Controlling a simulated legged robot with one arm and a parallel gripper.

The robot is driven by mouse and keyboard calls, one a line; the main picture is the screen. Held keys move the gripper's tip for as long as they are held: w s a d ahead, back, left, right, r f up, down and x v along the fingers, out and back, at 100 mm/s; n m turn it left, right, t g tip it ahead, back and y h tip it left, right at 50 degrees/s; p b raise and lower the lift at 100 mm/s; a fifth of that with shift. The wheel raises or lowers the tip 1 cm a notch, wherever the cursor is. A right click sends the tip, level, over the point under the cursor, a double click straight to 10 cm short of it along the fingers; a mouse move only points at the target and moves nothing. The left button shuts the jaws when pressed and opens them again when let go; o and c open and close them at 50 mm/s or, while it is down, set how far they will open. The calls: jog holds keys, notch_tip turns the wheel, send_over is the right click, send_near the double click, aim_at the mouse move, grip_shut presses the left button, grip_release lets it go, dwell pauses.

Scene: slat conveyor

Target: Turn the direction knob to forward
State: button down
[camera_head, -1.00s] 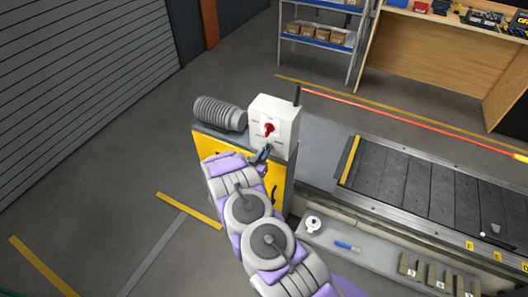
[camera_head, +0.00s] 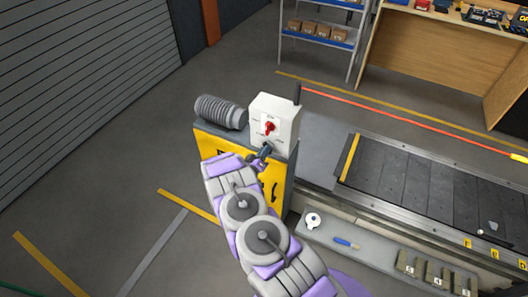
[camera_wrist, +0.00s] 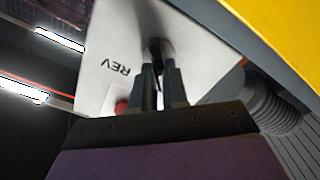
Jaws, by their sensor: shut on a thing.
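The white control box (camera_head: 274,118) stands on the yellow-fronted end of the conveyor, with a red switch (camera_head: 269,127) on its front face. My gripper (camera_head: 266,149) is at the lower part of this face, below the red switch. In the wrist view, my gripper (camera_wrist: 159,68) is shut on a dark knob (camera_wrist: 155,47) on the white panel. The letters REV show on the panel beside it, and the red switch (camera_wrist: 121,106) is partly hidden behind my gripper. The fingers cover much of the knob, so I cannot tell where it points.
A grey ribbed motor (camera_head: 220,112) is left of the box. The dark slat conveyor (camera_head: 420,190) runs off to the right. A lower ledge (camera_head: 375,255) holds a white roll of tape (camera_head: 313,220), a blue-handled tool (camera_head: 345,243) and several small blocks. The floor at left is clear.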

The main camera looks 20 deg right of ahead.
jog(key=shift+a+f, duration=0.1)
dwell(0.3)
jog(key=c, duration=1.1)
grip_release()
jog(key=shift+a, duration=0.1)
jog(key=shift+c, duration=0.2)
jog(key=v, duration=1.7)
jog(key=shift+a+p, duration=0.2)
jog(key=shift+p, duration=0.15)
jog(key=shift+s, duration=0.1)
